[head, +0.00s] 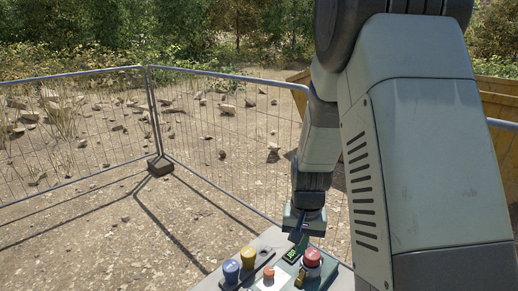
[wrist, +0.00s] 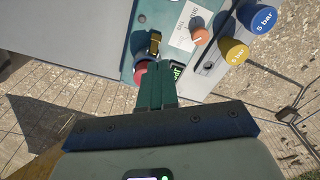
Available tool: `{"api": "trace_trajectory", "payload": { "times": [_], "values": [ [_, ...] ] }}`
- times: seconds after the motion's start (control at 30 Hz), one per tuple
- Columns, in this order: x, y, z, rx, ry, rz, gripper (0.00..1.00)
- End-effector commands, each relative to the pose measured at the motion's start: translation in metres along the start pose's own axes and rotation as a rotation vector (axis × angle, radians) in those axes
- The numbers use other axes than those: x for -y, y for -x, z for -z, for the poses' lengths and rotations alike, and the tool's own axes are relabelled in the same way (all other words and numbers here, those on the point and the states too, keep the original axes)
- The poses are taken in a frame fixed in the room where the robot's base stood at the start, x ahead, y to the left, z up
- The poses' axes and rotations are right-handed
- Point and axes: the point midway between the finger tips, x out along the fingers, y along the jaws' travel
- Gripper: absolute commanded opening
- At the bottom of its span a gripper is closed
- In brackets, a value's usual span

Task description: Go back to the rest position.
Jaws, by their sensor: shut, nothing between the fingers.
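My gripper (wrist: 156,85) shows in the wrist view with its two green fingers together and nothing between them. Its tips are close to a red button (wrist: 141,72) on a control panel; I cannot tell whether they touch it. A small green display (head: 290,256) lies beside the red button.
The panel (head: 240,283) also carries a blue knob (head: 231,270), a yellow knob (head: 248,257) and an orange knob (head: 268,272). A yellow-black latch (wrist: 154,44) sits near the red button. A mesh fence (head: 220,120) stands behind on gravel. A yellow skip (head: 495,95) is at right.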

Motion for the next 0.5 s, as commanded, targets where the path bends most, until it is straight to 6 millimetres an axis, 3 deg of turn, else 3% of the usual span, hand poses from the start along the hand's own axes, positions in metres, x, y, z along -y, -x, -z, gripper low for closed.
{"api": "trace_trajectory", "payload": {
  "times": [0.03, 0.2, 0.4, 0.5],
  "values": [
    [0.001, 0.025, -0.001, -0.031, 0.013, 0.010, 0.00],
    [0.001, 0.108, -0.023, -0.124, 0.071, 0.035, 0.00],
    [-0.007, 0.188, -0.070, -0.232, 0.141, 0.053, 0.00],
    [-0.013, 0.219, -0.098, -0.287, 0.176, 0.057, 0.00]
  ]
}}
